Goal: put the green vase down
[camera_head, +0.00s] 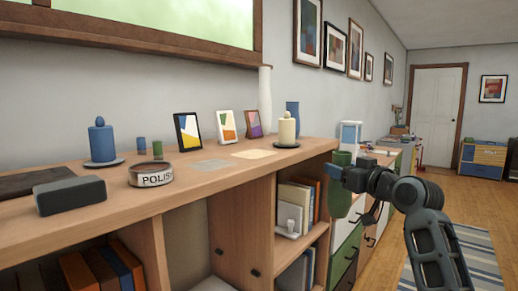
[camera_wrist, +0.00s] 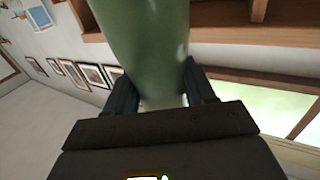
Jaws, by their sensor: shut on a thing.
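The green vase (camera_head: 340,190) is upright in the head view, in front of the right end of the wooden shelf unit. In the wrist view the green vase (camera_wrist: 145,45) fills the upper middle between the two dark fingers of my gripper (camera_wrist: 163,90). Nothing visible supports the vase from below.
On the shelf top stand a blue candle (camera_head: 102,140), a POLISH tin (camera_head: 151,175), a dark box (camera_head: 69,195), picture frames (camera_head: 187,131) and a cream candle (camera_head: 287,131). Bare wood lies along the front edge. Green and white drawers (camera_head: 346,255) stand beyond the vase.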

